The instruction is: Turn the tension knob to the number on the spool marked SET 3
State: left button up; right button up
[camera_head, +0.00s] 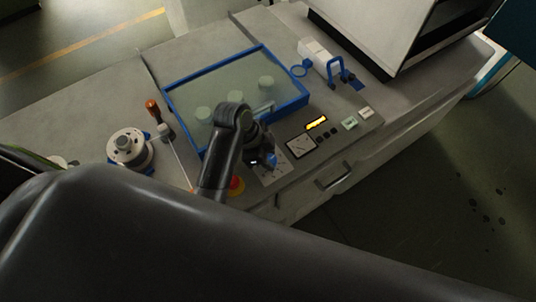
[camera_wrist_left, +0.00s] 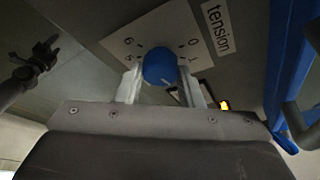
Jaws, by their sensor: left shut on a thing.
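The blue tension knob (camera_head: 272,159) sits on a pale dial plate at the front of the machine table. In the left wrist view the knob (camera_wrist_left: 160,66) is between the two pale fingers of my left gripper (camera_wrist_left: 160,84), which is shut on it. The knob's pointer is not clear. In the head view my left gripper (camera_head: 266,157) is partly hidden by its own wrist. A white spool (camera_head: 128,147) stands at left; no marking is readable. My right gripper is not in view.
A blue-framed tank (camera_head: 290,104) with several pale discs lies behind the knob. A red button (camera_head: 237,184) is close to my left arm.

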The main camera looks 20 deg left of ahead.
pick_arm(q)
jog(key=shift+r+m+g+p, duration=0.15)
jog(key=shift+m+g+p, duration=0.35)
jog(key=shift+m+p, duration=0.55)
jog(key=shift+w+m+p, duration=0.1)
jog(key=shift+m+p, duration=0.5)
jog(key=shift+m, duration=0.15)
jog(key=shift+m+g, duration=0.5)
jog(key=shift+m, duration=0.3)
jog(key=shift+w+f+m+g, duration=0.15)
jog(key=shift+m+g, duration=0.35)
jog(key=shift+m, duration=0.7)
jog(key=o, duration=1)
